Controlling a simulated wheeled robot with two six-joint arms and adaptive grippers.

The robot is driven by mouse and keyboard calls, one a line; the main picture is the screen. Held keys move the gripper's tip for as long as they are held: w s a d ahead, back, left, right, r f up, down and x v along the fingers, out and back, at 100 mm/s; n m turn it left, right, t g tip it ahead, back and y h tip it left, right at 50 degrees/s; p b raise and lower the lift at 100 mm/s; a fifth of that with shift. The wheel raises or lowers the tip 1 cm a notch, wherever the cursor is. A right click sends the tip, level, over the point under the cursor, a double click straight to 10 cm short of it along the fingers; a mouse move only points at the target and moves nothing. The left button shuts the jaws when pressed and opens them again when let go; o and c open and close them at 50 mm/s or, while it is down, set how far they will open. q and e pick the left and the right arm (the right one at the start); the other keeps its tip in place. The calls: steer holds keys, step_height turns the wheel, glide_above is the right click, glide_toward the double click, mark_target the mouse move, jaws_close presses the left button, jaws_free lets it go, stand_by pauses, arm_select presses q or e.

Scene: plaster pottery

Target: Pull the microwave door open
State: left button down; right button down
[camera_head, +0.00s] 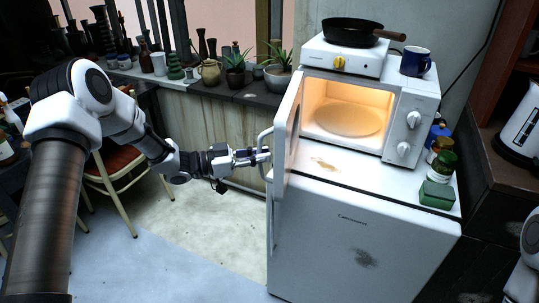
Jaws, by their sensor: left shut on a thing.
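The white microwave (415,114) stands on a small white fridge. Its door (287,122) stands open, swung out toward me on the left side. The lit inside and the round turntable (348,119) show. My left gripper (262,156) reaches in from the left and is shut on the door's handle (265,138), near the handle's lower part. The fingertips are small and partly merge with the handle. Of my right arm only a white piece shows at the lower right edge; its gripper is out of view.
The fridge (355,235) is below the microwave. A hot plate (345,57) with a black pan (352,31) and a blue mug (416,62) are on top. Jars (443,163) stand to the right. A chair (117,165) is behind my left arm. The floor left of the fridge is clear.

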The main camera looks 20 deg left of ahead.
arm_select(q)
steer(key=a+p, duration=0.1)
steer(key=a, duration=0.4)
steer(key=shift+w+a, duration=0.1)
steer(key=c, duration=1.2)
jaws_free()
steer(key=shift+o, duration=0.2)
steer(key=shift+a, duration=0.1)
steer(key=v, duration=1.2)
